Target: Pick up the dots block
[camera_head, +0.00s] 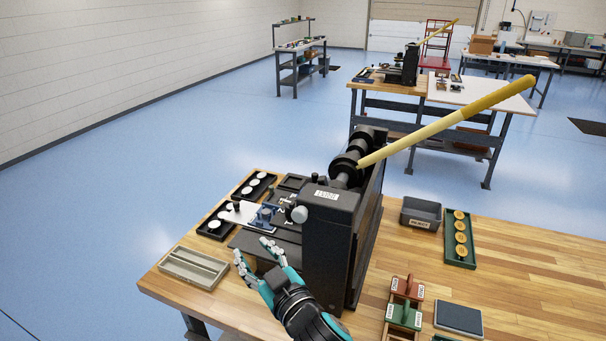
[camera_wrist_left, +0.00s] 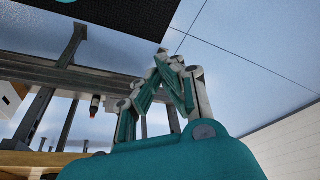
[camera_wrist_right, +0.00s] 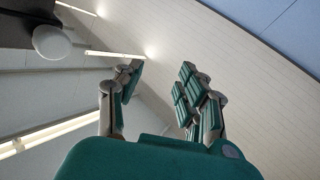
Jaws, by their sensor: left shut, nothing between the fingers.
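I cannot tell for certain which piece is the dots block. A red block (camera_head: 407,287) and a green block (camera_head: 404,316), each with small white labels too small to read, stand in a wooden holder at the lower right of the head view. My right gripper (camera_head: 254,252) is open and empty in front of the black press, left of both blocks and well apart from them. Its spread fingers also show in the right wrist view (camera_wrist_right: 158,76). My left gripper (camera_wrist_left: 164,58) shows only in the left wrist view, with its fingers shut and empty.
The black press (camera_head: 330,235) with a long yellow handle (camera_head: 450,120) stands between my right gripper and the blocks. A beige tray (camera_head: 193,267), a grey bin (camera_head: 421,213), a green tray (camera_head: 460,239) and a dark blue pad (camera_head: 458,318) lie around on the wooden bench.

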